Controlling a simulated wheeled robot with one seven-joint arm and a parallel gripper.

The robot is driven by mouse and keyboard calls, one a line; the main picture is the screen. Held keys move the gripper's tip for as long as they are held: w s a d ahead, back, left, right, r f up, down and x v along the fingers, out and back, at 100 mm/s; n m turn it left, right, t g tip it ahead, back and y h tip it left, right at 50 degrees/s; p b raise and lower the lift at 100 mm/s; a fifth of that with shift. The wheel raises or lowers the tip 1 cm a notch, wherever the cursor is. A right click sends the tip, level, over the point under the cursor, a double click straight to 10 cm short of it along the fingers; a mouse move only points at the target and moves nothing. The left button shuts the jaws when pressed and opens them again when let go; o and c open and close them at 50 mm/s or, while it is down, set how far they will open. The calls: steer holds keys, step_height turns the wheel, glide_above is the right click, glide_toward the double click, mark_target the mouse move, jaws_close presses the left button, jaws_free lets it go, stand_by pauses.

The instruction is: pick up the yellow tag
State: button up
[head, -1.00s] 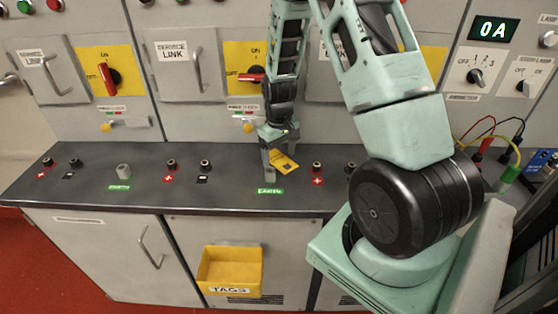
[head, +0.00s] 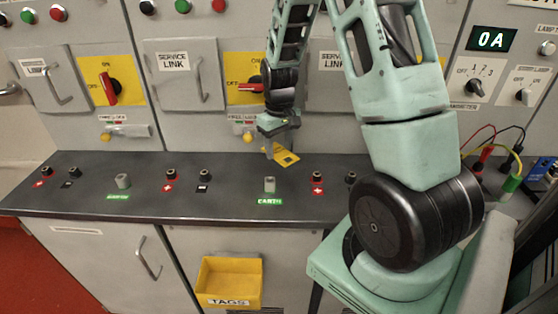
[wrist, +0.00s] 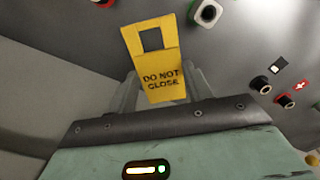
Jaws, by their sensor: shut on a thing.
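The yellow tag (wrist: 161,80) reads "DO NOT CLOSE" and has a square hole near its upper end in the wrist view. My gripper (wrist: 160,92) is shut on it, with the tag standing out beyond the fingers. In the head view the tag (head: 286,156) hangs tilted at the fingertips of my gripper (head: 272,150), above the dark bench top and apart from it. Parts of the fingers are hidden behind the tag in the wrist view.
The dark bench (head: 90,198) carries several red and black terminals and grey earth posts, one post (head: 270,185) just below my gripper. Cabinet panels with yellow-backed switches stand behind. A yellow TAGS bin (head: 229,301) hangs on the bench front.

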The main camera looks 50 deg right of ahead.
mark_target(279, 153)
step_height(279, 153, up, 12)
steer(key=shift+b, duration=0.45)
stand_by(0.4)
